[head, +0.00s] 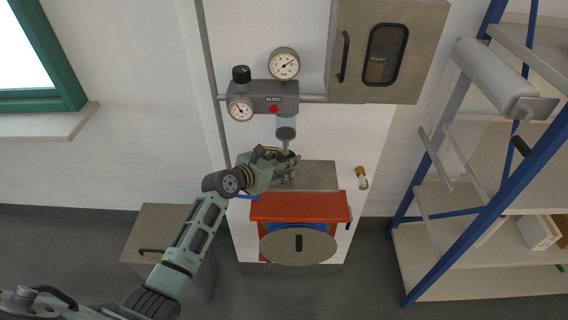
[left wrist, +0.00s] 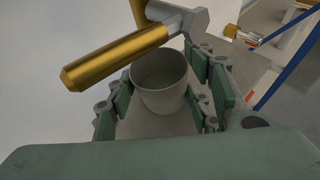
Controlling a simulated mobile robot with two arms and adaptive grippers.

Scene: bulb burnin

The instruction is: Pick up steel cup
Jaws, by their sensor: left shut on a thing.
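The steel cup (left wrist: 160,92) shows in the left wrist view as a round, open-topped grey cup. It sits between the finger pads of my left gripper (left wrist: 165,108), which is shut on its sides. In the head view my left gripper (head: 287,168) is at the wall unit, just below the regulator's bowl and over the left part of a grey plate (head: 318,174). The cup is largely hidden by the fingers there. A brass rod with a grey fitting (left wrist: 115,57) crosses close above the cup's rim in the left wrist view. My right gripper is not in view.
Above my gripper hangs a grey regulator (head: 262,90) with two gauges and a red button. A cabinet (head: 345,60) is at its upper right. A red reel housing (head: 290,207) stands below. A small brass-and-glass piece (head: 362,178) is right of the plate. A blue-framed shelf (head: 460,180) stands right.

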